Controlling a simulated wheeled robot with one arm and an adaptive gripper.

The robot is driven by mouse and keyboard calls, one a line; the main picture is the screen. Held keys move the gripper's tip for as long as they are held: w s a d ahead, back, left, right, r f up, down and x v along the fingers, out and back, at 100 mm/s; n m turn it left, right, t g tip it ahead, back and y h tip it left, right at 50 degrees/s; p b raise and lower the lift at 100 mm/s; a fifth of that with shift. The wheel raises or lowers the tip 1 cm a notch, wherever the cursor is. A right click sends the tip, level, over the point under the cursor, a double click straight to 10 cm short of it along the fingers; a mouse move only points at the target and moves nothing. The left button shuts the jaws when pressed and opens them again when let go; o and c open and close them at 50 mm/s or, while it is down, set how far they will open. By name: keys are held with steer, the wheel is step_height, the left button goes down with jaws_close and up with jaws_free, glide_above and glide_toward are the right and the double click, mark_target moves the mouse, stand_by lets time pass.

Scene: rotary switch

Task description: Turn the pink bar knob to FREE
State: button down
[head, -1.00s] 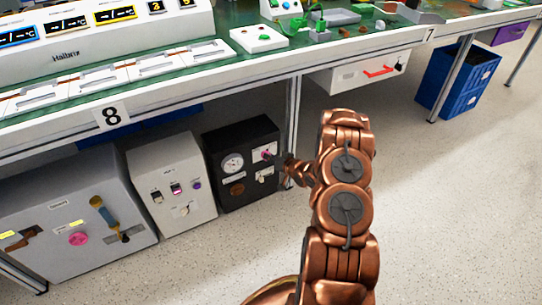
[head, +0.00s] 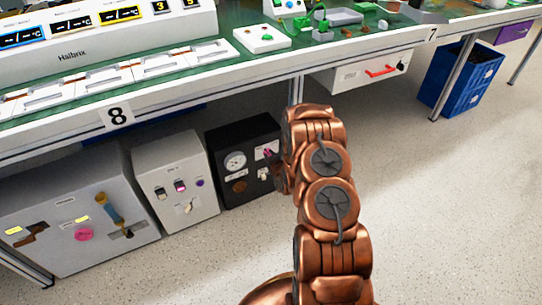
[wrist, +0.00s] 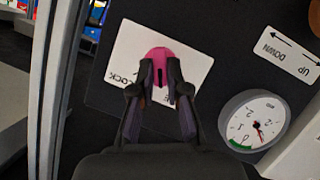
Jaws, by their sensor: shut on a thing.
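The pink bar knob (wrist: 158,54) sits on a white label plate (wrist: 193,61) on the front of a black box (head: 238,139). In the wrist view my gripper (wrist: 160,75) has its two dark fingers on either side of the knob, shut on it. The letters "LOCK" show at the plate's left; other lettering is partly hidden by the fingers. In the head view my copper arm reaches to the box, and only a small bit of pink shows beside it. Which mark the knob points at cannot be told.
A round gauge (wrist: 254,122) and an UP/DOWN label (wrist: 287,51) are on the same panel. A grey table leg (wrist: 51,90) stands close beside the box. A white box (head: 176,181) stands left of it, under the bench (head: 220,84).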

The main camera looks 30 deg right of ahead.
steer(key=shift+w+a+r+n+h, duration=0.1)
steer(key=shift+w+n+h, duration=0.1)
steer(key=shift+n+h, duration=0.4)
steer(key=shift+w+a+n+h, duration=0.15)
steer(key=shift+n+h, duration=0.15)
steer(key=shift+n, duration=0.5)
steer(key=shift+d+r+t, duration=0.1)
steer(key=shift+t, duration=0.2)
steer(key=c, duration=1.2)
jaws_free()
steer(key=shift+o, duration=0.2)
steer(key=shift+f, duration=0.2)
steer(key=shift+s, duration=0.45)
steer(key=v, duration=1.1)
steer(key=shift+a+r, duration=0.2)
